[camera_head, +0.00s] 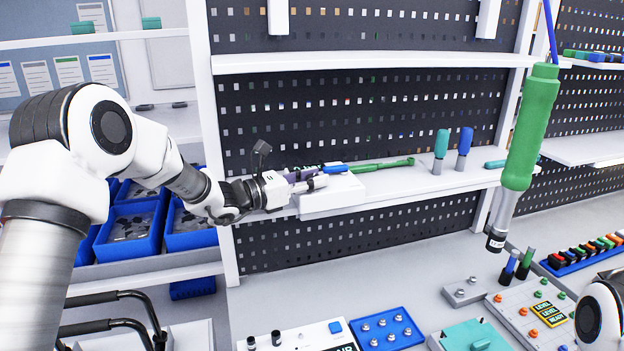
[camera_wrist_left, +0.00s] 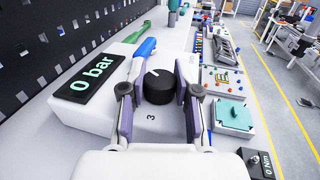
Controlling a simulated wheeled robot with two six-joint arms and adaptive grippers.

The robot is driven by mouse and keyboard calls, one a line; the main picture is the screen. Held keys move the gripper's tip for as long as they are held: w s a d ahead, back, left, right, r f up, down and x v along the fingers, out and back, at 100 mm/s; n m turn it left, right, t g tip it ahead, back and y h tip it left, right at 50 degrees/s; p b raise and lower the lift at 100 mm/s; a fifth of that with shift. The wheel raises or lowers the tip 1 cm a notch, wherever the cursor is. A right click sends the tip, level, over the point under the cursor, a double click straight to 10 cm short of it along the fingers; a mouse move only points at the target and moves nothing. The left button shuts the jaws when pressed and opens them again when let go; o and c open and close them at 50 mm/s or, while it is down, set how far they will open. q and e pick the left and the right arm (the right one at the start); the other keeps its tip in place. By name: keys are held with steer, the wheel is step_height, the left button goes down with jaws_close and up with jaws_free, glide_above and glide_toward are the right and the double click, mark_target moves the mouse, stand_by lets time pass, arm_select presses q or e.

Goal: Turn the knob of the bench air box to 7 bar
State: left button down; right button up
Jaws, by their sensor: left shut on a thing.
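The air box (camera_head: 335,196) is a white box on the shelf in front of the dark perforated panel. In the left wrist view it shows its black display (camera_wrist_left: 90,80), reading "0 bar". Its round black knob (camera_wrist_left: 159,88) has a short white pointer mark on top, on the far left side. The digit 3 is printed on the box on the near side of the knob. My left gripper (camera_head: 318,180) reaches over the box; its fingers (camera_wrist_left: 158,98) are shut on the knob, one on each side. In the head view the gripper hides the knob. My right gripper is not in view.
A blue-ended piece (camera_head: 336,169) and a green tool (camera_head: 385,165) lie behind the box. Teal (camera_head: 441,145) and blue (camera_head: 465,141) handled tools stand farther right. A green tool (camera_head: 530,125) hangs over the bench. Fixtures and a blue tray (camera_head: 385,330) stand below.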

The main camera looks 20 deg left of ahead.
arm_select(q)
steer(key=shift+f, duration=0.1)
steer(key=shift+f+m+g+h+b, duration=0.1)
steer(key=shift+m+g+h+b, duration=0.35)
steer(key=shift+m+g+h, duration=0.2)
steer(key=m+g+h, duration=0.2)
steer(key=g, duration=0.1)
steer(key=shift+w+b, duration=0.1)
steer(key=shift+b, duration=0.25)
steer(key=m+g+h, duration=0.1)
steer(key=m+g, duration=0.1)
steer(key=g, duration=0.1)
steer(key=shift+h, duration=0.35)
steer(key=shift+m+g+h+p, duration=0.45)
steer(key=shift+m+g, duration=0.8)
steer(key=shift+g, duration=0.4)
steer(key=c, duration=0.8)
jaws_free()
steer(key=shift+d, duration=0.2)
